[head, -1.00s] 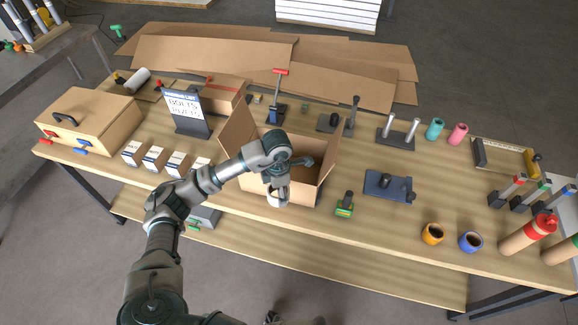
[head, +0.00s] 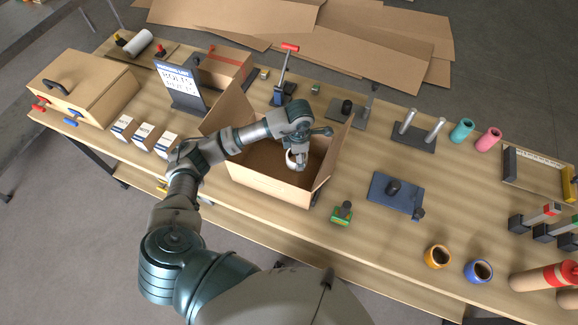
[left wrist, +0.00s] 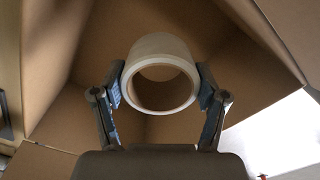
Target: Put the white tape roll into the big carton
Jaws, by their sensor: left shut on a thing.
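The white tape roll (left wrist: 161,50) is held between the two fingers of my left gripper (left wrist: 161,88) in the left wrist view. In the head view the tape roll (head: 292,159) shows below my left gripper (head: 297,150), over the open top of the big carton (head: 268,187). The carton stands open on the workbench with its flaps spread. Its inner cardboard walls surround the roll in the wrist view. I cannot tell how far the roll is above the carton's floor. My right gripper is not in view.
A bolt sign (head: 183,88) and small boxes (head: 145,135) stand left of the carton. A red-handled clamp (head: 285,75) is behind it. A green-and-black item (head: 341,213) and a dark blue fixture (head: 396,193) lie to its right.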

